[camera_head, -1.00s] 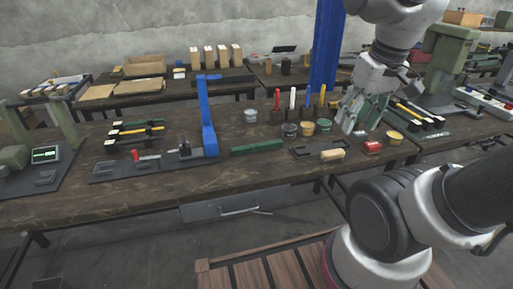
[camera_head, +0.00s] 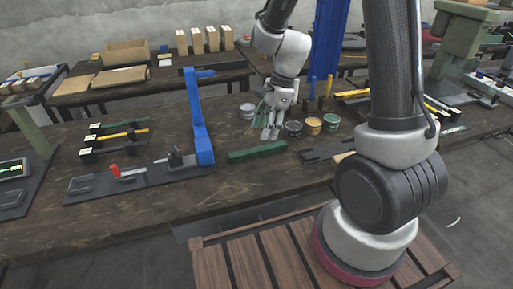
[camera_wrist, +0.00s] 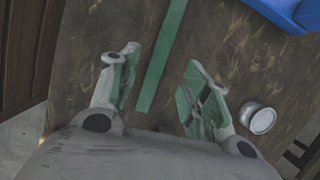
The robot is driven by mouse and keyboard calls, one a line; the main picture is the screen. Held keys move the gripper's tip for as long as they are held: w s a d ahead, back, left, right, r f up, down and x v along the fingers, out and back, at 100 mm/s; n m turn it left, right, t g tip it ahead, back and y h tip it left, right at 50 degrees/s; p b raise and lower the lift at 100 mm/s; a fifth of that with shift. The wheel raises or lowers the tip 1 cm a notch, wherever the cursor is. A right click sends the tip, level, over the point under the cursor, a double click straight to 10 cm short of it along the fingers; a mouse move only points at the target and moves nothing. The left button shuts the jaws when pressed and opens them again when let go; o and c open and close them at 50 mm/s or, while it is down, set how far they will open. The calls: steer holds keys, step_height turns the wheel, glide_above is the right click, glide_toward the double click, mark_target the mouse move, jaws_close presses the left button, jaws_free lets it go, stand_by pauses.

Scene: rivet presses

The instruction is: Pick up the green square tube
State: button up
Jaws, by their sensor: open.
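The green square tube (camera_head: 257,152) lies flat on the dark wooden workbench, to the right of the blue upright. In the wrist view the tube (camera_wrist: 162,55) runs as a long green strip from the top edge down between my two fingers. My gripper (camera_head: 268,132) is open and empty, with green pads on its fingers. In the head view its fingertips appear just behind and above the tube. In the wrist view my gripper (camera_wrist: 163,80) has a finger on each side of the tube's line, and the tube lies below, not gripped.
A blue upright (camera_head: 200,120) stands on a fixture to the left. A silver tin (camera_head: 247,111) is behind my gripper, and a dark tin (camera_head: 293,128), a yellow tin (camera_head: 312,126) and a green tin (camera_head: 331,122) stand right.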

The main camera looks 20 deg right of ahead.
mark_target(259, 148)
steer(key=shift+m, duration=0.3)
steer(key=shift+a+f, duration=0.1)
steer(key=shift+f, duration=0.3)
steer(key=x, duration=0.7)
jaws_close()
